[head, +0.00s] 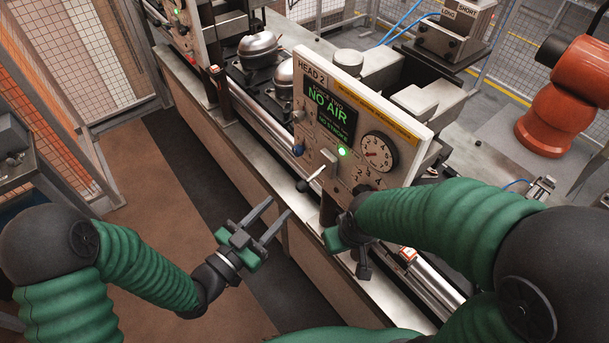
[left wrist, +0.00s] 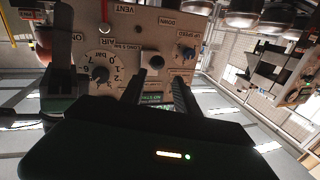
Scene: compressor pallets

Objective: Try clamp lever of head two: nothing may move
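The head two panel (head: 350,115) stands upright, with a display reading NO AIR, a lit green lamp and a round gauge. Its clamp lever (head: 317,173) is a pale rod with a black knob sticking out from a small plate. In the left wrist view the panel is upside down, and a black knob (left wrist: 152,60), seemingly the lever's, shows end-on beyond my fingers. My left gripper (head: 278,208) is open and empty, below and left of the lever, apart from it. My right gripper (head: 348,232) is at the panel's lower edge; its fingers are largely hidden.
A blue knob (head: 298,150) sits left of the lever. A red handle (left wrist: 101,28) shows by the word VENT in the left wrist view. Metal domes (head: 258,47) stand on the line behind. An orange robot (head: 560,110) is at right. The floor at left is clear.

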